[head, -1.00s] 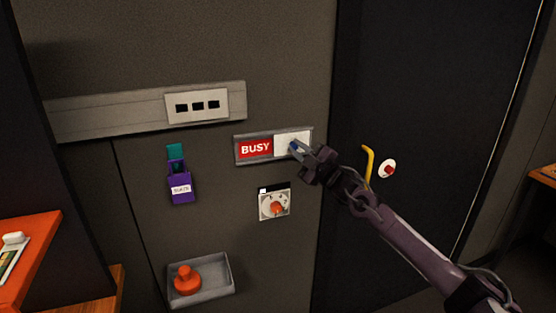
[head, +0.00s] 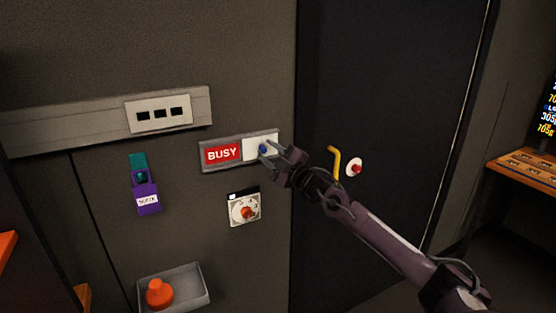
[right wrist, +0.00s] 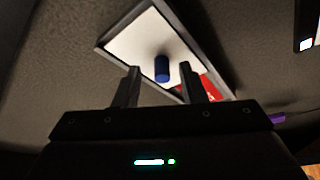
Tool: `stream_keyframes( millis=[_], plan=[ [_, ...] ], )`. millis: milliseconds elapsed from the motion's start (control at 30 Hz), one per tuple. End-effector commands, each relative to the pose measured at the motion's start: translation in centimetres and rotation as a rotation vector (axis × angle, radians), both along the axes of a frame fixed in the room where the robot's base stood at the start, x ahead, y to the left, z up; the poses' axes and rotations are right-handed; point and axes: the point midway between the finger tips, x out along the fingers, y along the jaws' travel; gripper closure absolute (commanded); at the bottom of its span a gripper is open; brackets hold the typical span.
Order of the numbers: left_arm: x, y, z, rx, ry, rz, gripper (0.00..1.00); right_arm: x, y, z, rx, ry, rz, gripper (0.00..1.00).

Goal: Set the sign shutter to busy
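The sign (head: 206,168) is a grey frame on the wall. Its left half shows a red BUSY panel (head: 222,154), and its right half is covered by a white shutter (head: 254,143) with a blue knob (head: 262,149). My right gripper (head: 268,157) is at the sign's right half, its fingers apart. In the right wrist view the blue knob (right wrist: 161,68) stands between and just beyond the open fingertips (right wrist: 161,75), with no clear contact. The white shutter (right wrist: 140,45) fills most of that view of the sign; a bit of red shows behind the right finger. My left gripper is not in view.
Below the sign is a dial panel (head: 244,209) with an orange knob. A purple holder (head: 147,199) hangs to the left, and a grey tray (head: 190,284) with an orange knobbed object is lower. A yellow handle (head: 335,163) and red button (head: 354,168) are right of my gripper.

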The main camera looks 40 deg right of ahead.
Motion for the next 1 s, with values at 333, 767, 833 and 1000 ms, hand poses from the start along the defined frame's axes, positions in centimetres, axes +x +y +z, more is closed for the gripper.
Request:
stream_keyframes(
  millis=[333, 767, 833, 1000],
  plan=[
    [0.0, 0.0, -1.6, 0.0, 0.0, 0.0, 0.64, -4.0, -0.5, -1.4, -0.002, 0.005, -0.001, 0.62],
    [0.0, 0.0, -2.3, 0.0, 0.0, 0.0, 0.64, -7.0, -0.8, -1.7, -0.001, 0.002, -0.001, 0.62],
    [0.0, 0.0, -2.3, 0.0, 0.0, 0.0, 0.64, -7.2, -0.8, -1.6, -0.001, 0.001, -0.001, 0.62],
    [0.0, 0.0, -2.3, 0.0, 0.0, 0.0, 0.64, -7.2, -0.8, -1.6, -0.001, 0.0, -0.001, 0.62]
  ],
)
